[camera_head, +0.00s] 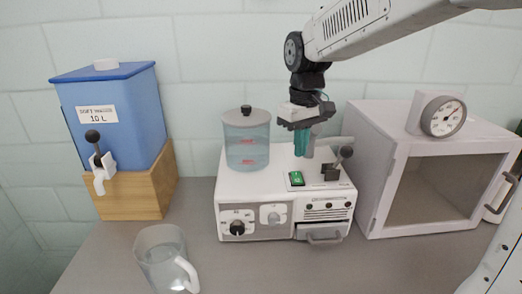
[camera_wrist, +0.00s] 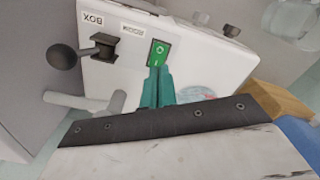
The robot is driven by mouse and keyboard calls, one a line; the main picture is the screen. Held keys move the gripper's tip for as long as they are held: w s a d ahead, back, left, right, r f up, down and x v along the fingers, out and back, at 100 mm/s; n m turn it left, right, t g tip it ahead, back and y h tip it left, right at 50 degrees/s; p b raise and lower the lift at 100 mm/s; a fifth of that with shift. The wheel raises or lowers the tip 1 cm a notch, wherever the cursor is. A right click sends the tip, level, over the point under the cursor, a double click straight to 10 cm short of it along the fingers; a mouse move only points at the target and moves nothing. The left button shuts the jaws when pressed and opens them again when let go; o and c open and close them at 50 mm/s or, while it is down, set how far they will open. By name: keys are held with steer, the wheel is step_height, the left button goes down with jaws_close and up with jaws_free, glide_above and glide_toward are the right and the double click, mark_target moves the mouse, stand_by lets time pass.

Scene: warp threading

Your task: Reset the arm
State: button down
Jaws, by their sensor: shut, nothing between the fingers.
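My arm reaches in from the upper right in the head view and hangs over the white machine (camera_head: 262,190). My gripper (camera_head: 301,154) points down, its teal fingers shut together with nothing between them. The fingertips are above and a little behind the green rocker switch (camera_head: 296,179) on the machine's top, apart from it in the head view. In the wrist view my gripper (camera_wrist: 156,72) appears close below the green switch (camera_wrist: 158,52); the exact gap cannot be told there. The black-knobbed lever (camera_head: 345,153) stands right of my gripper and also shows in the wrist view (camera_wrist: 63,57).
A clear lidded tank (camera_head: 246,140) stands on the machine's left. A white cabinet (camera_head: 380,180) with a dial (camera_head: 443,117) is close on the right. A blue water container (camera_head: 120,125) on a wooden stand and a clear jug (camera_head: 160,255) are left. Grey counter (camera_head: 330,275) is free in front.

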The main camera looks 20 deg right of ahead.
steer(key=shift+m+g, duration=0.3)
steer(key=shift+m, duration=0.3)
steer(key=s, duration=0.1)
steer(key=s+f, duration=0.1)
steer(key=s, duration=0.2)
steer(key=shift+s+d+f, duration=0.15)
steer(key=shift+d+f, duration=0.05)
steer(key=shift+f, duration=0.2)
steer(key=s+d+m+t, duration=0.2)
steer(key=s, duration=1.8)
steer(key=shift+s+d+m, duration=0.3)
steer(key=shift+s, duration=0.05)
steer(key=shift+f, duration=0.1)
